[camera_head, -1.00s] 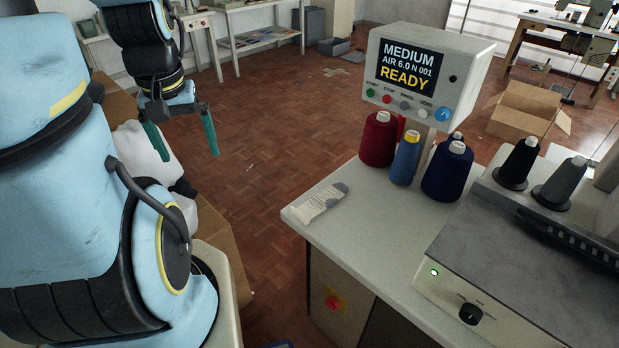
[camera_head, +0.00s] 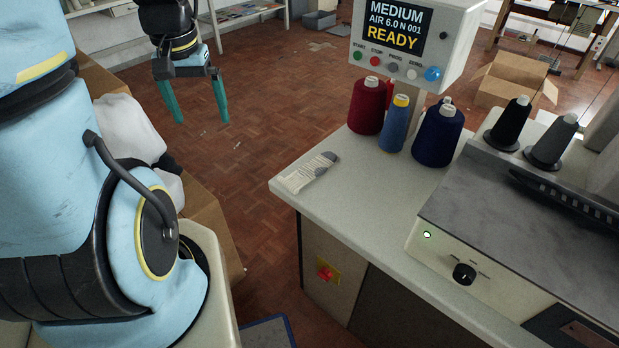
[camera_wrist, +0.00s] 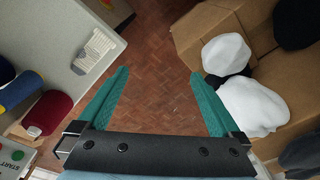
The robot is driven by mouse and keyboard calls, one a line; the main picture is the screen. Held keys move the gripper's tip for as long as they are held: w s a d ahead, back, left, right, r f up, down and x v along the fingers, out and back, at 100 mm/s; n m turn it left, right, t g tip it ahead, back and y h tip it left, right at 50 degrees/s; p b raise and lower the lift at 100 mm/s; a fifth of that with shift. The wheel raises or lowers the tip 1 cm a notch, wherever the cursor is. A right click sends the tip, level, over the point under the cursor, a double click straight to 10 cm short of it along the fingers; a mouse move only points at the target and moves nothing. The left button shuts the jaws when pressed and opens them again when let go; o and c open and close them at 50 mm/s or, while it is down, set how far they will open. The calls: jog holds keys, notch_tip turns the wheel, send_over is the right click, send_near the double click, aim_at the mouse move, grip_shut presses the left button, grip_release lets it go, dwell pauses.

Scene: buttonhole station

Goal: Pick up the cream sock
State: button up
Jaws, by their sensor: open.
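The cream sock (camera_head: 304,175) lies flat near the left corner of the white worktable, its grey end pointing toward the thread cones. It also shows in the wrist view (camera_wrist: 94,51), at the left, outside my jaws. My gripper (camera_head: 198,117) is open and empty, with two green fingers pointing down. It hangs over the floor, to the left of the table and apart from the sock. In the wrist view its fingertips (camera_wrist: 160,72) frame only bare floor.
The worktable (camera_head: 350,215) carries red (camera_head: 367,106), blue (camera_head: 395,125) and navy (camera_head: 437,136) cones, a control box (camera_head: 410,40) reading READY and a grey machine (camera_head: 510,215). A cardboard box (camera_wrist: 190,30) with white and dark items stands on the opposite side. Parquet floor lies between.

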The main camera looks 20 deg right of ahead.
jog(key=w+d+f+m+b, duration=0.3)
jog(key=d+f+m+b, duration=0.15)
jog(key=d+f, duration=0.4)
jog(key=m+g+b, duration=0.1)
jog(key=m+b, duration=0.3)
jog(key=m, duration=0.1)
send_over(308, 171)
notch_tip(308, 171, down, 4)
jog(key=shift+n, duration=0.25)
notch_tip(308, 171, down, 10)
jog(key=shift+p, duration=0.55)
jog(key=c, duration=1.1)
